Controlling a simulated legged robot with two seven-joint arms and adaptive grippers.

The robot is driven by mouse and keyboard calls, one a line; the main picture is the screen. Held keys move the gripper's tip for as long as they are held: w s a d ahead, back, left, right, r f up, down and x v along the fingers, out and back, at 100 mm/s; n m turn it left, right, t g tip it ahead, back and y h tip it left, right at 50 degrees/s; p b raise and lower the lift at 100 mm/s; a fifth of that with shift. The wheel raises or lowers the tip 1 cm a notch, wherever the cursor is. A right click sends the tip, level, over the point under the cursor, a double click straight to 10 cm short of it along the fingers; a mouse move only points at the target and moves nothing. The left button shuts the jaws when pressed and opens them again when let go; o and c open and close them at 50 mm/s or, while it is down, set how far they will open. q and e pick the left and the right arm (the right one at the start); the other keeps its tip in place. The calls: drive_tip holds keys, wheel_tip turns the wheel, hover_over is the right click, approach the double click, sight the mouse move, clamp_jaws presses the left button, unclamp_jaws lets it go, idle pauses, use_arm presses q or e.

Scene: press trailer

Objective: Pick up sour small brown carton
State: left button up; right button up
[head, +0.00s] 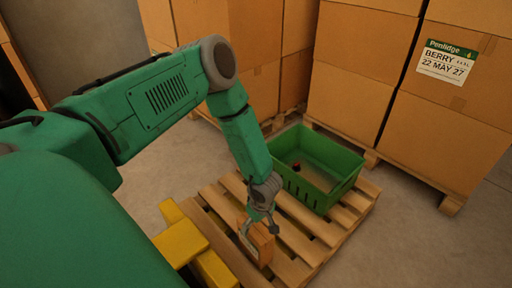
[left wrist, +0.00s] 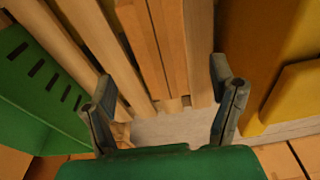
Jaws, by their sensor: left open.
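A small brown carton (head: 258,243) stands on the wooden pallet, near its front left side. My left gripper (head: 260,226) is over the carton's top and hides part of it. In the left wrist view the carton (left wrist: 166,45) lies ahead, between the two spread fingers of my left gripper (left wrist: 165,95). The fingers are open, with a gap on either side of the carton in that view. I cannot tell whether a finger touches it. Any wording on the carton is unreadable. My right gripper is not in view.
A green crate (head: 341,191) with a small dark thing inside stands on the pallet (head: 301,240) behind the carton. Yellow blocks (head: 181,243) lie close to the left. Stacked large boxes (head: 365,60) stand behind, one with a Penlidge label. Bare floor is at right.

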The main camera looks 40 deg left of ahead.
sight(255, 226)
use_arm(q)
drive_tip(key=f, duration=0.2)
drive_tip(key=a+f+b, duration=0.1)
drive_tip(key=f+b, duration=0.1)
drive_tip(key=f, duration=0.1)
drive_tip(key=shift+a+f, duration=0.3)
drive_tip(key=shift+d+r, duration=0.2)
drive_tip(key=shift+d, duration=0.1)
drive_tip(key=shift+c, duration=0.4)
drive_tip(key=c, duration=0.7)
drive_tip(key=shift+w, duration=0.1)
drive_tip(key=c, duration=1)
drive_tip(key=shift+a, duration=0.2)
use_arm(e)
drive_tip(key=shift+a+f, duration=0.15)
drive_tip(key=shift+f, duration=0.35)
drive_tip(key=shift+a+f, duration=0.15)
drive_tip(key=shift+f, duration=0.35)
use_arm(q)
drive_tip(key=shift+r, duration=0.1)
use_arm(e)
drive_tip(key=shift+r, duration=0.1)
